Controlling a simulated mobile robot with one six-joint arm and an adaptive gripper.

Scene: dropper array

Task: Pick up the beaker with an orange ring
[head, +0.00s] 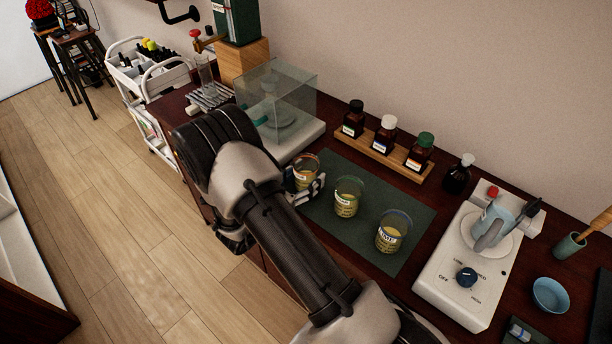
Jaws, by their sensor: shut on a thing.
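Three glass beakers with yellowish contents and white labels are in a row at the dark green mat (333,227). The leftmost beaker (306,170) has an orange-brown rim. My gripper (308,186) is shut on this beaker, coming from the front left. The beaker's lower part is partly hidden by the gripper, and I cannot tell whether its base touches the mat. The middle beaker (347,199) has a green rim and the right beaker (393,233) a blue rim. Both stand upright on the mat, apart from my gripper.
A balance with a glass cover (277,95) stands close behind the held beaker. A wooden rack (379,158) with three brown bottles is behind the mat. A hotplate stirrer (462,265) with a jug is at the right, with a blue bowl (550,295) beyond.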

